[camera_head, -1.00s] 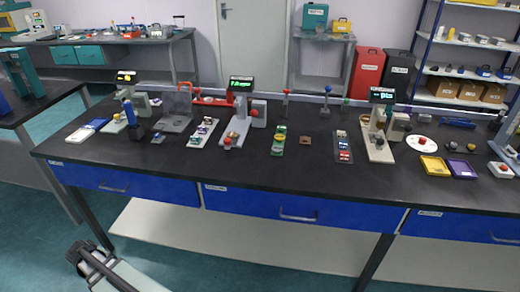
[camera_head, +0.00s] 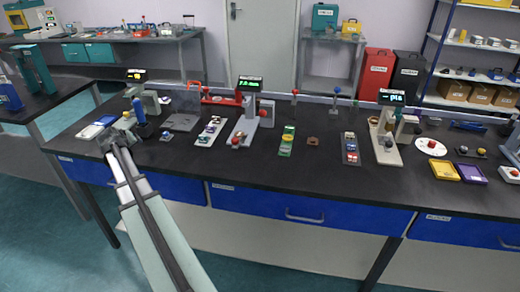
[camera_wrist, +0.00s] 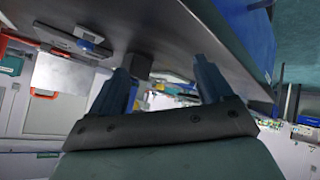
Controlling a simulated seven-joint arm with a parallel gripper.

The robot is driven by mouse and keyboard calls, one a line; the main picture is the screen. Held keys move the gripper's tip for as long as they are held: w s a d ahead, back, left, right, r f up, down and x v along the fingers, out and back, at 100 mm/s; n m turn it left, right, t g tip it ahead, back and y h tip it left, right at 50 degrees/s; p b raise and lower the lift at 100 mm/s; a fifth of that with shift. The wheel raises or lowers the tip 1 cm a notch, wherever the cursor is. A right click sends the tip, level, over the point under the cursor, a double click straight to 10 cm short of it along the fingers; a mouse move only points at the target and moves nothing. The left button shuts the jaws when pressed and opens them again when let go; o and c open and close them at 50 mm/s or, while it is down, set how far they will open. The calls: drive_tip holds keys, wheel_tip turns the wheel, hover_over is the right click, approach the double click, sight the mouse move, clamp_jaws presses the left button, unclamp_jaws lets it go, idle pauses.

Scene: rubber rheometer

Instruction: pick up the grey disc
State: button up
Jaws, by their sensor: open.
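I cannot pick out the grey disc with certainty at this size. A white tray (camera_head: 210,131) left of the middle of the bench holds several small pieces. A green tray (camera_head: 287,141) and a dark tray (camera_head: 350,148) farther right also hold small pieces. My gripper (camera_head: 118,134) is at the left front part of the black bench, well left of these trays. In the wrist view my gripper (camera_wrist: 163,80) has its two fingers apart with nothing held between them. The wrist camera looks along the bench at a steep tilt.
The black bench (camera_head: 250,172) has a clear front strip. A device with a blue column (camera_head: 139,112) stands close to my gripper. A grey plate (camera_head: 183,122) and a tester with a green display (camera_head: 247,108) stand farther right. Blue drawers (camera_head: 305,213) line the front.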

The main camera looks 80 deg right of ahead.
drive_tip(key=s+d+m+g, duration=0.1)
drive_tip(key=s+d, duration=0.2)
drive_tip(key=s, duration=0.1)
drive_tip(key=s+d+r, duration=0.1)
drive_tip(key=s+d, duration=0.2)
drive_tip(key=s, duration=0.1)
drive_tip(key=s+d+m+g+y, duration=0.1)
drive_tip(key=s+d, duration=0.2)
drive_tip(key=s, duration=0.2)
drive_tip(key=shift+d+r+m+g, duration=0.25)
drive_tip(key=shift+r+m+g, duration=0.05)
drive_tip(key=shift+r, duration=0.1)
drive_tip(key=s+d+r+m+g+y, duration=0.1)
drive_tip(key=s+d+r+m+y, duration=0.15)
drive_tip(key=s, duration=1.25)
drive_tip(key=s+d+r+m+y, duration=0.2)
drive_tip(key=s+r, duration=0.2)
drive_tip(key=s, duration=1.2)
drive_tip(key=s+d+r+m+g+y, duration=0.1)
drive_tip(key=s+d+r+m+y, duration=0.15)
drive_tip(key=s, duration=1.25)
hover_over(285, 149)
drive_tip(key=shift+h, duration=0.4)
wheel_tip(285, 149, down, 7)
drive_tip(key=shift+s+f, duration=0.1)
drive_tip(key=shift+f, duration=0.05)
drive_tip(key=shift+a+f, duration=0.1)
drive_tip(key=shift+f, duration=2.55)
drive_tip(key=shift+f, duration=0.25)
drive_tip(key=shift+c, duration=0.4)
